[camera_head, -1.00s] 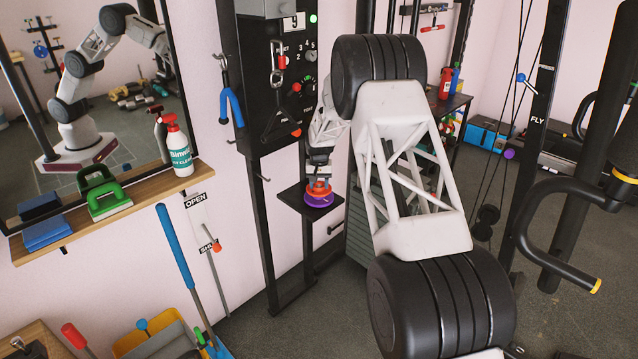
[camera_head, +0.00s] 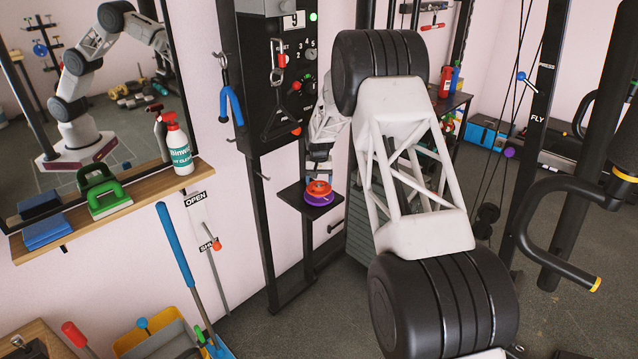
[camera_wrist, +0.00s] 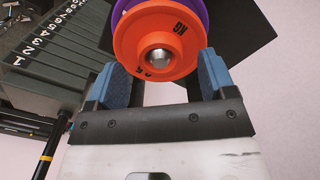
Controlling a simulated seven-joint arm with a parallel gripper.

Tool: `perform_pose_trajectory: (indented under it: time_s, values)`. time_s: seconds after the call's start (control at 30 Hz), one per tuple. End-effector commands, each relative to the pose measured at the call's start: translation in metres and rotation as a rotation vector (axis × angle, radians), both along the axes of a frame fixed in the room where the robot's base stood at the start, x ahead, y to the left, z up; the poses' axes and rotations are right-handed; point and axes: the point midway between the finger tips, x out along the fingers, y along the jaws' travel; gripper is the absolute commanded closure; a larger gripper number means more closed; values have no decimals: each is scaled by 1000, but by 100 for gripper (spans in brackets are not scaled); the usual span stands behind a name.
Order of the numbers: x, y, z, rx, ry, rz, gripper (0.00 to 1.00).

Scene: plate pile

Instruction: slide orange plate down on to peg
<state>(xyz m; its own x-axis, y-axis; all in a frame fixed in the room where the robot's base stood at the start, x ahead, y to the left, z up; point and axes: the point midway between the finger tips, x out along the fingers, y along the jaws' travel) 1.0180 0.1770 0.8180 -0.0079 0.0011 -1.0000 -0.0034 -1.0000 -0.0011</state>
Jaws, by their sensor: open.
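The orange plate (camera_head: 318,188) lies flat on top of a purple plate (camera_head: 318,199) on the small black shelf (camera_head: 297,195) of the rack. In the wrist view the orange plate (camera_wrist: 155,45) shows a metal peg end (camera_wrist: 158,60) in its centre hole, with the purple plate (camera_wrist: 205,10) just behind it. My gripper (camera_wrist: 163,75) is open, its blue-padded fingers apart on either side of the orange plate's near edge. In the head view my gripper (camera_head: 319,165) is just above the plates, small and partly hidden by my arm.
A numbered weight stack (camera_wrist: 45,55) stands beside the shelf in the wrist view. The black rack upright (camera_head: 262,225) and the control panel (camera_head: 285,75) are close to my gripper. A wooden ledge (camera_head: 150,190) with a spray bottle (camera_head: 178,150) is at the left.

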Motion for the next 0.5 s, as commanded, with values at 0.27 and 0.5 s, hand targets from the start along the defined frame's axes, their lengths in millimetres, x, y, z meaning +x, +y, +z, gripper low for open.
perform_pose_trajectory:
  time_s: [0.27,0.5]
  values:
    - [0,0,36,0,-2,0,23]
    - [1,0,59,0,-1,0,23]
